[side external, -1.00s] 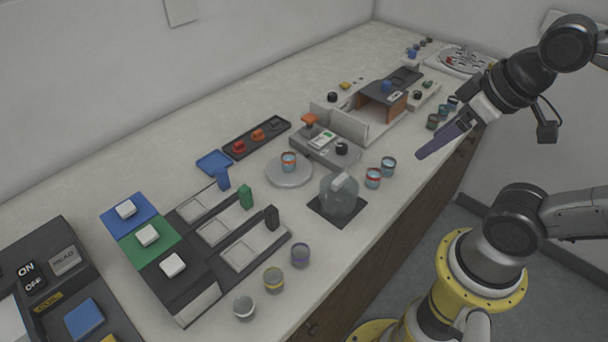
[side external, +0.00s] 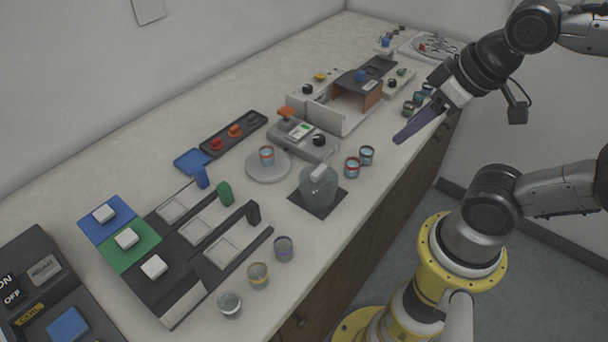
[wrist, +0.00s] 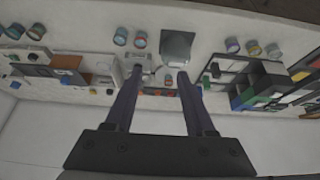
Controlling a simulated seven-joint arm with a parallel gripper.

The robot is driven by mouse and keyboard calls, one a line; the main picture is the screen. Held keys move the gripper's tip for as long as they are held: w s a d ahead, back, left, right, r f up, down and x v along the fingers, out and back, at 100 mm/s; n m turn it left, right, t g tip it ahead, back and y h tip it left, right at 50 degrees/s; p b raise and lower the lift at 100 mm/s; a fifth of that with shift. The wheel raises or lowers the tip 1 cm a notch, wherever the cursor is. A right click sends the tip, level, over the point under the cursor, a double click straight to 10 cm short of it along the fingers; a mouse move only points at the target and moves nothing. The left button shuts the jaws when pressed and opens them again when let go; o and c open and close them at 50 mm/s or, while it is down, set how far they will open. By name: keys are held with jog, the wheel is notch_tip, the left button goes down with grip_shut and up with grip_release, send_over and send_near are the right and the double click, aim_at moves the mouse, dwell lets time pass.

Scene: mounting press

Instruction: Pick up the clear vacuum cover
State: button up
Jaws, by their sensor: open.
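The clear vacuum cover (side external: 318,190) is a translucent grey dome with a pale handle on top. It stands upright on a dark square mat (side external: 299,201) near the front edge of the counter. In the wrist view a grey translucent shape (wrist: 177,45), which appears to be the cover, lies beyond my fingertips. My gripper (side external: 398,139) has long purple fingers and is in the air to the right of the cover, apart from it. In the wrist view my gripper (wrist: 160,73) is open, with its two fingers spread and nothing held between them.
Two banded cups (side external: 352,167) stand just right of the cover. A round pale plate (side external: 266,172) with a cup is behind it. A grey device with a knob (side external: 303,136) and an open-walled box (side external: 345,112) stand farther back. More cups (side external: 258,275) line the front left.

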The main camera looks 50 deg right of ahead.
jog(key=w+r+n+g, duration=0.1)
jog(key=w+r+n, duration=0.2)
jog(key=n, duration=0.6)
jog(key=n+g, duration=0.5)
jog(key=n, duration=0.4)
send_over(319, 170)
notch_tip(319, 170, down, 4)
notch_tip(319, 170, down, 14)
jog(key=shift+r, duration=0.1)
jog(key=shift+c, duration=0.3)
